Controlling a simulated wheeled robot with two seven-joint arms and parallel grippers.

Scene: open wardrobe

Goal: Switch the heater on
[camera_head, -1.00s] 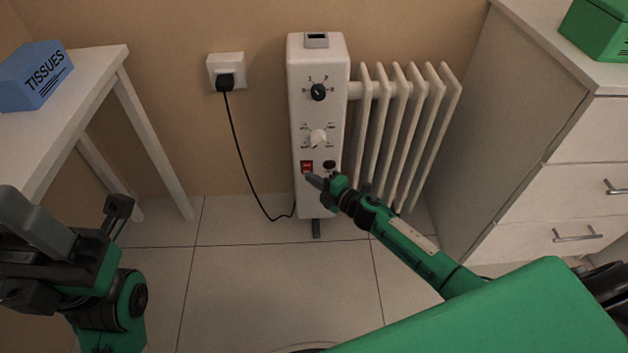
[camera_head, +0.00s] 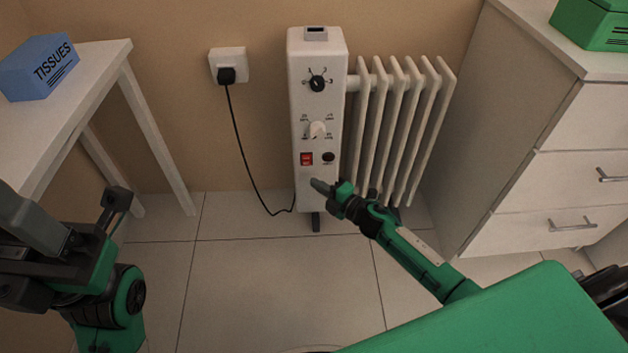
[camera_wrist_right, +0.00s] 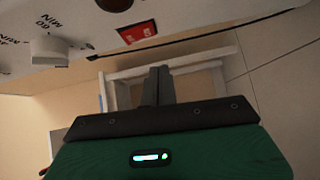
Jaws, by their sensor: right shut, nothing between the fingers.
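The white oil heater (camera_head: 308,187) stands against the wall, with two dials above a red rocker switch (camera_head: 307,159) on its front panel. The switch also shows at the top of the right wrist view (camera_wrist_right: 137,32); I cannot tell for certain which way it is tipped. My right gripper (camera_head: 318,186) is shut and empty, its tips just below and right of the switch, apart from it. Its closed fingers also show in the wrist view (camera_wrist_right: 158,85). My left gripper (camera_head: 118,200) is at the left edge, far from the heater; its jaw state is unclear.
A black plug (camera_head: 226,75) sits in the wall socket, its cord hanging to the heater's base. A white table (camera_head: 103,62) with a blue tissue box (camera_head: 40,68) stands left. A white drawer cabinet (camera_head: 545,208) with a green box (camera_head: 590,25) stands right. Tiled floor in front is clear.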

